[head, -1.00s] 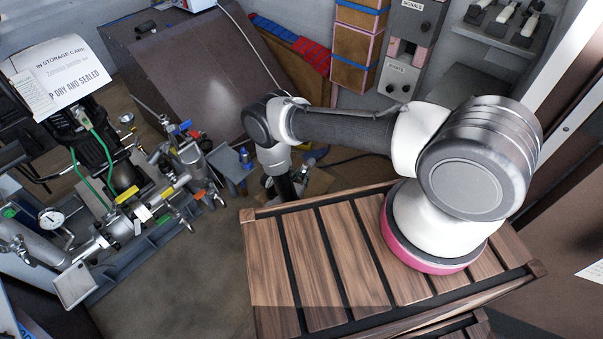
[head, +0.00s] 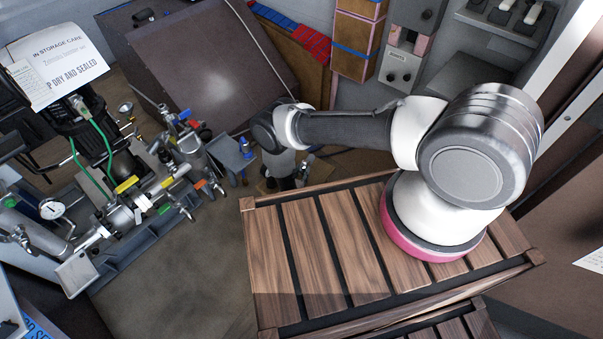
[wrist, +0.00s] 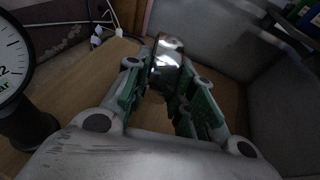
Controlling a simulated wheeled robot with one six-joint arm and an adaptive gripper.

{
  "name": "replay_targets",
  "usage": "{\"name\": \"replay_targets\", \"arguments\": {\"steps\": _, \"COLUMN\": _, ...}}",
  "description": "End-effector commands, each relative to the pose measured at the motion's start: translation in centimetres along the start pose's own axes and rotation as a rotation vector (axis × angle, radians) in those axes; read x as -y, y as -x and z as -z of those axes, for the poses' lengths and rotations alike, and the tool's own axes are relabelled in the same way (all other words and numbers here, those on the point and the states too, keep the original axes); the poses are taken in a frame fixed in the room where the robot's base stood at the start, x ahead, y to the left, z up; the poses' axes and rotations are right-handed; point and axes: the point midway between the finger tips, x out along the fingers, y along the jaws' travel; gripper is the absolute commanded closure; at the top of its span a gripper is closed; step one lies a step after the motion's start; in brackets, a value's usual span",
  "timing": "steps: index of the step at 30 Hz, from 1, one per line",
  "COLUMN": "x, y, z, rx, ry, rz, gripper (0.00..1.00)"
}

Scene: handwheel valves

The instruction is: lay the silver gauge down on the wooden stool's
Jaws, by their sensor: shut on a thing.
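In the wrist view my gripper (wrist: 165,103) has its green-padded fingers around a shiny silver piece, which I take to be the silver gauge (wrist: 168,55). Its dial face does not show. A plain brown wooden surface (wrist: 75,85) lies below and to the left of the fingers; it looks like the stool's top. I cannot tell whether the silver piece touches it. In the head view my gripper (head: 287,183) points down beyond the slatted deck, and its fingertips and load are hidden. A small brown wooden patch (head: 267,187) shows beside it.
A large white-dial gauge (wrist: 10,65) with a dark body stands close at left in the wrist view. A grey wall (wrist: 220,30) is behind. In the head view, valves and pipes (head: 130,195) fill the left, and a dark sloped cabinet (head: 210,70) stands behind my arm.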

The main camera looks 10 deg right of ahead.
Motion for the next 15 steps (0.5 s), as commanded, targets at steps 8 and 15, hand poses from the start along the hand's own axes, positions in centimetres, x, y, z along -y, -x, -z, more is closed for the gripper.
{"name": "replay_targets", "arguments": {"steps": 8, "x": 0.0, "y": -0.2, "z": 0.7, "rx": 0.001, "ry": 0.000, "rz": 0.000, "gripper": 1.00}}
{"name": "replay_targets", "arguments": {"steps": 15, "x": 0.0, "y": -0.4, "z": 1.2, "rx": 0.001, "ry": 0.000, "rz": 0.000, "gripper": 1.00}}
